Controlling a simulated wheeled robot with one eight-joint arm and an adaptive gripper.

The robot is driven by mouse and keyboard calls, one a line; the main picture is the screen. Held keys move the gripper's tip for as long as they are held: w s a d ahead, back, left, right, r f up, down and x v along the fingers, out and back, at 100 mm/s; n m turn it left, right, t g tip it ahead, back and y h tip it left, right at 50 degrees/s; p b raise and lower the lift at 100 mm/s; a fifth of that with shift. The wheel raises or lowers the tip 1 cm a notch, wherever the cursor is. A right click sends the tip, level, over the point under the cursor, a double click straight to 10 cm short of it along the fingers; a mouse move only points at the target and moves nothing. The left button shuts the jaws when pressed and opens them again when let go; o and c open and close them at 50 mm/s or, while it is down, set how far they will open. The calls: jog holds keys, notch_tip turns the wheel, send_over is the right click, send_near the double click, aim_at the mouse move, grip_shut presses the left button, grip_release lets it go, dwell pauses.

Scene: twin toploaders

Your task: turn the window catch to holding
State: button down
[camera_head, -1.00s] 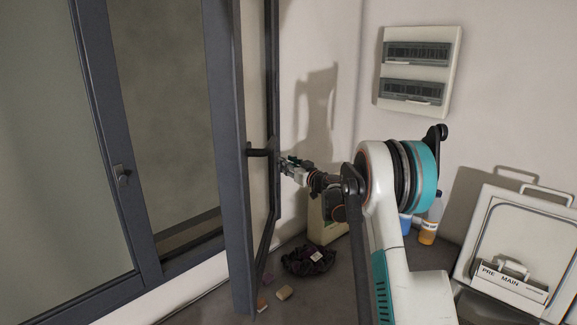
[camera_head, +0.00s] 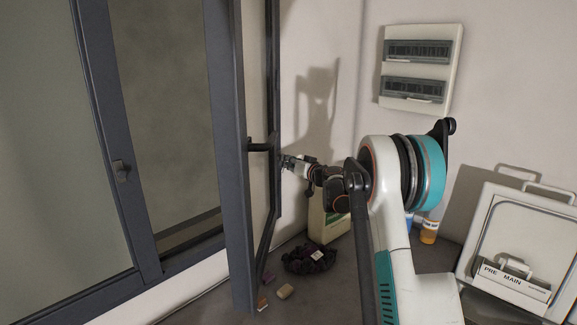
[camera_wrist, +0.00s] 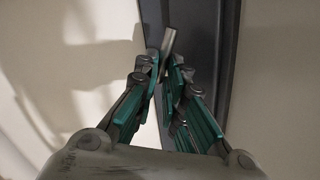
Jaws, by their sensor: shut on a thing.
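The open dark grey window sash (camera_head: 228,150) stands edge-on, left of my arm. A dark handle (camera_head: 259,147) sticks out from its frame. My gripper (camera_head: 284,161) is at the sash's right-hand upright, just below the level of that handle. In the wrist view my gripper (camera_wrist: 168,88) is shut on a small grey metal lever, the window catch (camera_wrist: 168,42), whose tip shows beyond the fingers against the dark frame. The fingers hide the rest of it, so its exact turn is hard to tell.
A second catch (camera_head: 121,170) sits on the left window frame. On the counter are a dark cloth bundle (camera_head: 309,259), small blocks (camera_head: 285,291), a pale container (camera_head: 326,222) and an orange bottle (camera_head: 429,231). A fuse box (camera_head: 421,68) hangs on the wall.

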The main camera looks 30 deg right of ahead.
jog(key=m+y, duration=0.1)
jog(key=m, duration=0.3)
jog(key=m+g+y+b, duration=0.1)
jog(key=m, duration=0.3)
jog(key=r+m+g+b, duration=0.1)
jog(key=m, duration=0.2)
jog(key=shift+s+a+r+m+y, duration=0.1)
jog(key=shift+m+y, duration=0.3)
dwell(0.3)
jog(key=c, duration=1.7)
grip_release()
jog(key=v, duration=1.2)
jog(key=shift+r, duration=0.15)
